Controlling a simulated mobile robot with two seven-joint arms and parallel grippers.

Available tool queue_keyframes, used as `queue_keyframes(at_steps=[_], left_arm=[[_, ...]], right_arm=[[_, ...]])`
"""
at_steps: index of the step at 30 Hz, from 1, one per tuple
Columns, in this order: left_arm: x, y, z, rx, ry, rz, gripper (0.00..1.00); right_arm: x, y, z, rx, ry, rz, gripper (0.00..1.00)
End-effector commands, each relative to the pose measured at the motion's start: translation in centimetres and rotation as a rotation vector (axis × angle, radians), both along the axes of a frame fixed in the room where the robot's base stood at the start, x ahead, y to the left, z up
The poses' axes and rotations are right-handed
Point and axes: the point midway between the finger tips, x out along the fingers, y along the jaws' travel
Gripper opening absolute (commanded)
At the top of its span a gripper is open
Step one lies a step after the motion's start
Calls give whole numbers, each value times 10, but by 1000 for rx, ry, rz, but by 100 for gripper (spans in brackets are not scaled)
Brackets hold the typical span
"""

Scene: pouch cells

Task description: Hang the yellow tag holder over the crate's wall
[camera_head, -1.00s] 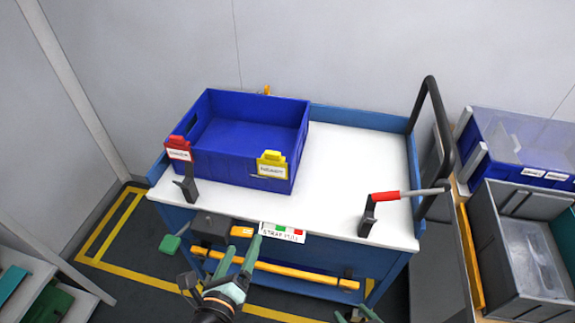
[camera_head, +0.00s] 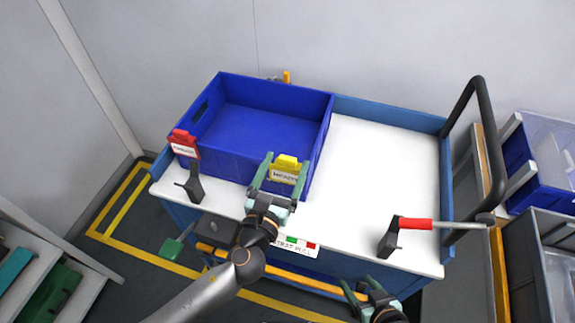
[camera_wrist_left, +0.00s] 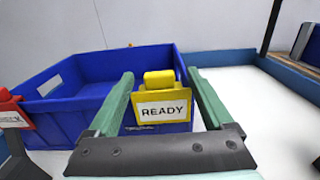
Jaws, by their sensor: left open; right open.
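The yellow tag holder (camera_head: 286,168), with a white READY label, is at the front wall of the blue crate (camera_head: 240,160), near its right corner. I cannot tell whether its hook sits over the rim. My left gripper (camera_head: 276,172) is open and empty, with its green fingers either side of the holder. The left wrist view shows the holder (camera_wrist_left: 160,97) between the fingers (camera_wrist_left: 163,95), with visible gaps on both sides. My right gripper (camera_head: 362,286) is open and empty, low in front of the cart.
A red tag holder (camera_head: 183,142) is at the crate's front left corner. A black clamp (camera_head: 192,184) and a red-handled clamp (camera_head: 415,223) stand on the cart's front edge. The white cart top (camera_head: 375,160) is clear right of the crate. Grey bins (camera_head: 540,245) stand right.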

Motion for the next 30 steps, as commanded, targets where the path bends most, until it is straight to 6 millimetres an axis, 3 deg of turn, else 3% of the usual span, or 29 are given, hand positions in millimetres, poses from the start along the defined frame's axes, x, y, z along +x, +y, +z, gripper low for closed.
queue_keyframes(at_steps=[10, 20, 30], left_arm=[[43, -13, 0, -1, -1, 2, 85], [50, -15, -1, -2, 1, 1, 85], [50, -15, -1, -2, 2, 1, 48]], right_arm=[[2, 0, 1, 0, -4, 0, 66], [3, 0, 2, 0, -6, 0, 66], [3, 0, 2, 0, -6, 0, 66]])
